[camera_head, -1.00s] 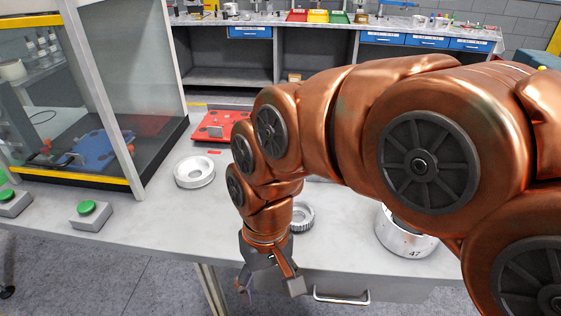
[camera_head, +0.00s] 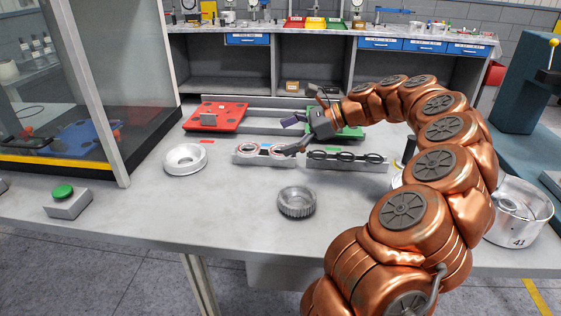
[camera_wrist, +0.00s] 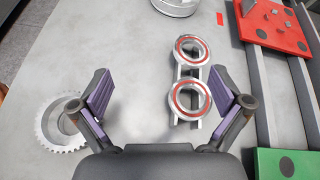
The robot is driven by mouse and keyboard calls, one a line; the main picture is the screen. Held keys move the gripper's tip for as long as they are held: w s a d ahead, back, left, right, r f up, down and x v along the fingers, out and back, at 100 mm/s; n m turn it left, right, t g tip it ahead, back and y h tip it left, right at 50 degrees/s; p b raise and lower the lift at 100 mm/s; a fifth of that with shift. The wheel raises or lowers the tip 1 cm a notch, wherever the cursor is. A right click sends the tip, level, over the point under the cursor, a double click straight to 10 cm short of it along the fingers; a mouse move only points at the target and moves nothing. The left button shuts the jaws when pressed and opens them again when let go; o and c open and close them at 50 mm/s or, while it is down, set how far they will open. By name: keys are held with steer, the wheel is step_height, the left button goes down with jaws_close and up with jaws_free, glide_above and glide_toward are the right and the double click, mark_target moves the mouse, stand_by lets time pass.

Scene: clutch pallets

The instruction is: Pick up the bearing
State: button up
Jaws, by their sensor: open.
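Two silver bearings with red rings sit side by side on a narrow light holder (camera_head: 244,160) on the table. In the wrist view the nearer bearing (camera_wrist: 190,115) and the farther bearing (camera_wrist: 192,38) lie right of centre, with the nearer one close to the right finger. My gripper (camera_head: 295,136) is open and empty, to the right of the bearings in the head view and apparently above them. In the wrist view its purple-padded fingers (camera_wrist: 160,92) are wide apart, with mostly bare table between them.
A toothed gear (camera_head: 296,204) stands in front of the holder, and a silver ring part (camera_head: 185,165) to its left. A holder with black rings (camera_head: 345,166) is to its right. Red (camera_head: 215,116) and green (camera_head: 350,132) pallets lie behind. A large silver housing (camera_head: 520,215) stands far right.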

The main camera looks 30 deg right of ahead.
steer(key=d+f+m, duration=0.1)
steer(key=d, duration=0.1)
steer(key=d+f+m+t, duration=0.1)
steer(key=d, duration=0.2)
steer(key=s+d+f+m+t+h+b, duration=0.1)
steer(key=d+f+m, duration=0.1)
steer(key=d, duration=0.1)
steer(key=shift+d, duration=0.25)
steer(key=shift+w+d+f, duration=0.1)
steer(key=shift+d+f, duration=0.05)
steer(key=shift+f, duration=0.1)
steer(key=shift+x, duration=3.75)
steer(key=shift+r, duration=0.2)
steer(key=shift+c, duration=0.2)
steer(key=c, duration=1.3)
